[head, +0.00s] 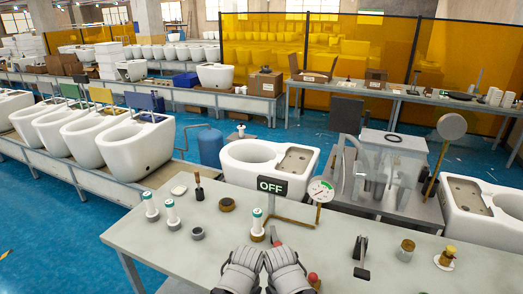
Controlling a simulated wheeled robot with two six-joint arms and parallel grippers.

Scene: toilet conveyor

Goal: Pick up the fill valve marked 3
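Three white upright fill valves with teal tops stand on the grey table (190,262): one at the left (151,207), one just right of it (172,215), and one nearer the middle (257,226) on a dark base. Their markings are too small to read, so I cannot tell which is marked 3. My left gripper (241,258) and my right gripper (283,257) are side by side at the front edge of the table, below the middle valve and apart from it. I cannot tell whether their fingers are open or shut.
A pressure gauge (320,191), an OFF sign (272,186), a red knob (313,278), a black lever (360,256) and brass fittings (407,246) are on the table. A dark ring (197,233) lies near the left valves. White toilet bodies (133,145) line the conveyor.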

